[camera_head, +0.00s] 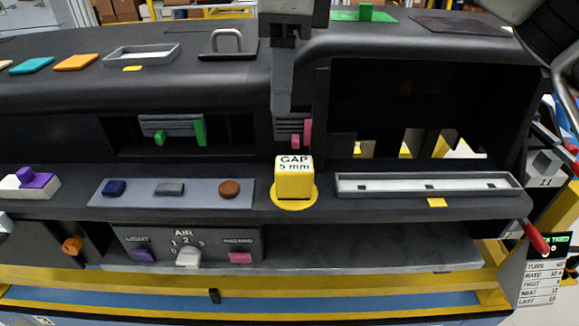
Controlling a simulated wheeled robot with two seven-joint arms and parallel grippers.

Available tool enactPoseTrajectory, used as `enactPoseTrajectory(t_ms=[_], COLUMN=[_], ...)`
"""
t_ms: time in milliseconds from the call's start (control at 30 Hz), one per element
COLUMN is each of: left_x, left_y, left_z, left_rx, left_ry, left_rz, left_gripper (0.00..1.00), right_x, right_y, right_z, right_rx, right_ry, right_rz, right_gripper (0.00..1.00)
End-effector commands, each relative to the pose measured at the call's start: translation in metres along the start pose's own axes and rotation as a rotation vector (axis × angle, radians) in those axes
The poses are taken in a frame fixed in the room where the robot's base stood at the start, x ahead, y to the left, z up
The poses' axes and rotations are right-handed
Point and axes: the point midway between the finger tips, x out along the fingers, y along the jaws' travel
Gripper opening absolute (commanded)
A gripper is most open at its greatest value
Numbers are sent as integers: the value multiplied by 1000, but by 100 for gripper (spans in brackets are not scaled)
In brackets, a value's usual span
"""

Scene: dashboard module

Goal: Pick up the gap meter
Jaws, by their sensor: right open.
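The gap meter (294,182) is a yellow block with a white top face reading "GAP 5 mm". It stands upright on a round yellow base (294,203) on the dashboard's middle ledge. My right gripper (282,105) comes down from the top edge, with its fingers pointing down above and slightly left of the gap meter. It is open and apart from the meter, with nothing visible between its fingers. The fingers overlap in this view, so the gap between them is hidden. My left gripper is not in view.
Left of the meter, a grey strip (142,198) holds blue, grey and brown pieces. Right of it lies a shallow framed tray (400,184). Behind are a vent with pink tabs (295,130) and a dark open recess. A control panel (188,240) sits below.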

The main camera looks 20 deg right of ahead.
Motion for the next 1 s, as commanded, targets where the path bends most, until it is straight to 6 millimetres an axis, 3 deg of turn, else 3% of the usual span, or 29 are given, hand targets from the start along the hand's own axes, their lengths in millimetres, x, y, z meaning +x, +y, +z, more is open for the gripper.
enactPoseTrajectory(t_ms=[67,167,600,867,1000], left_x=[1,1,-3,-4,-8], left_y=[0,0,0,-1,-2], left_z=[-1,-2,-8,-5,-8], left_rx=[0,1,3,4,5], left_ry=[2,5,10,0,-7], left_rz=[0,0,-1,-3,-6], left_gripper=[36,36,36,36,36], right_x=[-12,-10,74,94,112], right_y=[-6,-8,-13,-13,-12], right_z=[-12,-18,-23,-24,-25], right_rx=[21,32,29,29,29], right_ry=[42,66,64,63,64], right_rz=[-50,-69,-66,-66,-65], right_gripper=[49,49,49,49,49])
